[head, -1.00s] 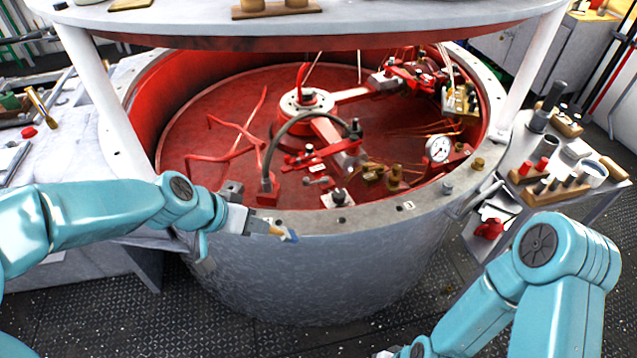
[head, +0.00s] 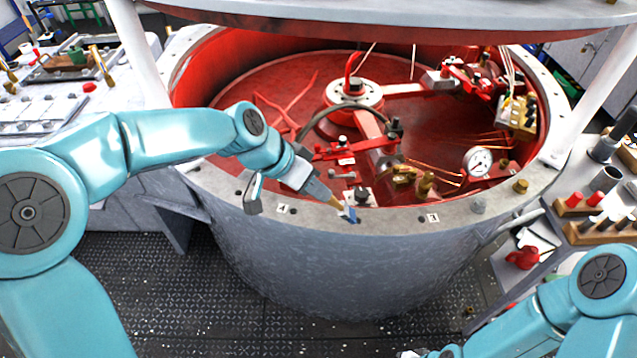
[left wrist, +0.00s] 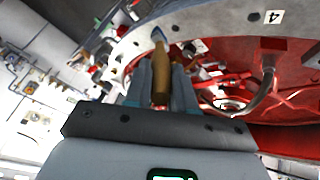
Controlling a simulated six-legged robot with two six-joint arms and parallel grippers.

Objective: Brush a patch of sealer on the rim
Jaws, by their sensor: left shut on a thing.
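My left gripper (head: 322,193) is shut on a brush (head: 338,204) with a wooden handle and a blue tip. The brush points down and right over the front rim (head: 395,221) of the round vessel, between the tags marked 4 and 3. Its tip is at the rim near a dark hole; I cannot tell if it touches. In the left wrist view the brush (left wrist: 140,72) stands between the fingers, its tip against the grey rim (left wrist: 205,22). No separate sealer patch can be made out. My right arm is at the lower right; its gripper is out of view.
Inside the red vessel are pipes, brass fittings and a pressure gauge (head: 478,161) near the right rim. A round lid (head: 400,22) on white posts hangs above. A bench (head: 60,110) is left, a tool cart (head: 590,215) right.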

